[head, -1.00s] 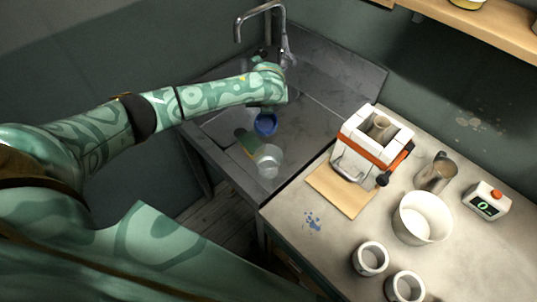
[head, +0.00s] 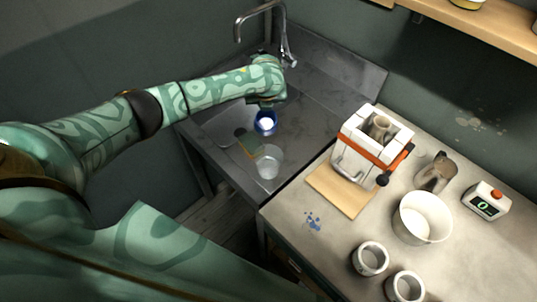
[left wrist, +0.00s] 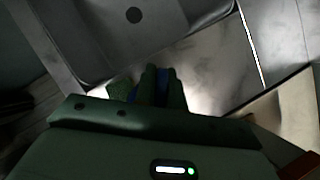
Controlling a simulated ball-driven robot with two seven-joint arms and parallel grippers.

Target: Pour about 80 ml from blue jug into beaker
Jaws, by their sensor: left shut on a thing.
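The blue jug (head: 265,118) is over the sink unit, just behind the clear beaker (head: 269,163). White content shows in its mouth. My left gripper (head: 266,104) is shut on the jug and partly hidden behind the wrist. In the left wrist view, a bit of blue jug (left wrist: 162,84) shows between the dark fingers (left wrist: 156,86). The beaker stands upright on the metal top near its front edge, apart from the jug. I cannot tell its fill level. My right gripper is not in view.
A dark green sponge-like block (head: 246,142) lies left of the beaker. A tap (head: 284,40) rises behind the sink. The worktop at right holds a white-and-orange mould (head: 362,150), a metal pitcher (head: 436,174), a white bowl (head: 421,218), two mugs and a small display device (head: 486,201).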

